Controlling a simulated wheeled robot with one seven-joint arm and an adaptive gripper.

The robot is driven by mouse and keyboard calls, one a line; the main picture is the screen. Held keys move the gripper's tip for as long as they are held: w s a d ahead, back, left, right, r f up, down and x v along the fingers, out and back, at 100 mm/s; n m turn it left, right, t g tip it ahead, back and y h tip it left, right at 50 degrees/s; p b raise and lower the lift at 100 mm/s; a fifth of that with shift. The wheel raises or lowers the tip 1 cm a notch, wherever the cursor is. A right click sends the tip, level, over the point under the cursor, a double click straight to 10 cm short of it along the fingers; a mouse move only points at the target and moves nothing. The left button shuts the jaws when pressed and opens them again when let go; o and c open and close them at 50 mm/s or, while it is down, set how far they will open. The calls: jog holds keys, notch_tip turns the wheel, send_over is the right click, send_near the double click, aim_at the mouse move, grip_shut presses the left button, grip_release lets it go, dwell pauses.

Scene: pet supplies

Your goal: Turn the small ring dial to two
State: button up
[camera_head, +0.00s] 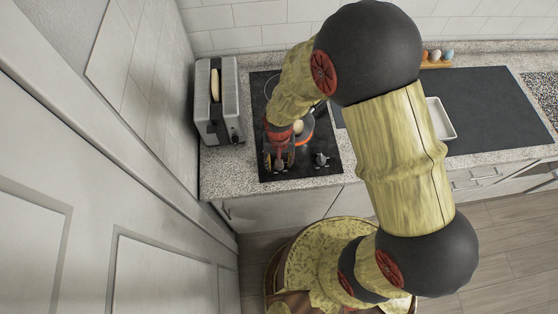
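The black cooktop (262,90) is set in the counter, with dials at its front edge. One dial (320,160) shows clear of my arm, to the right of my gripper. Another dial (280,167) is at my gripper's fingertips and is partly hidden. The dial markings and settings are too small to read. My gripper (280,161) points down over the front left of the cooktop, with its fingers looking apart on either side of that dial. I cannot tell whether they touch it.
A pan (305,138) with an egg (298,127) sits just behind my gripper. A toaster (215,120) holding bread stands to the left. A white tray (446,132) and dark panel (490,105) are right. An egg holder (436,65) stands at the back.

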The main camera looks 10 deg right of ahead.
notch_tip(320, 180, up, 12)
dwell(0.6)
dwell(0.5)
jog(key=s+d+r+n+t+b, duration=0.1)
jog(key=s+d+r+t+b, duration=0.4)
jog(key=s+d+r+b, duration=0.4)
jog(key=s+d+r, duration=0.3)
jog(key=r, duration=0.3)
jog(key=shift+r+t+b, duration=0.2)
jog(key=shift+t+b, duration=0.1)
jog(key=shift+b, duration=0.05)
